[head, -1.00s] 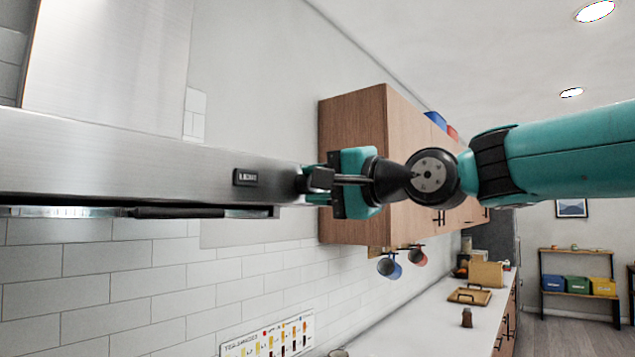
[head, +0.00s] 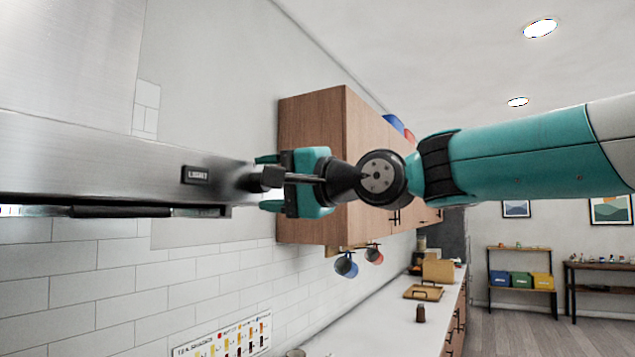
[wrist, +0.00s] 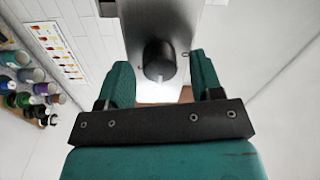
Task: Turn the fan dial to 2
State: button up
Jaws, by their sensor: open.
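The fan dial (wrist: 159,60) is a black round knob on the front of the steel range hood (head: 100,160). It shows in the wrist view between the two teal fingers, with a pale mark on its near face. My gripper (wrist: 160,82) is open, one finger on each side of the dial, and I see a gap on both sides. The numbers around the dial cannot be read.
A black LIGHT button (head: 196,175) is on the hood to the left of the dial. A wooden wall cabinet (head: 312,130) stands behind my gripper, with mugs (head: 346,265) hanging below it. A long white counter (head: 375,318) runs below.

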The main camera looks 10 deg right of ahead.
jog(key=b+v, duration=0.7)
jog(key=v, duration=1)
jog(key=shift+d, duration=0.25)
jog(key=shift+f, duration=0.2)
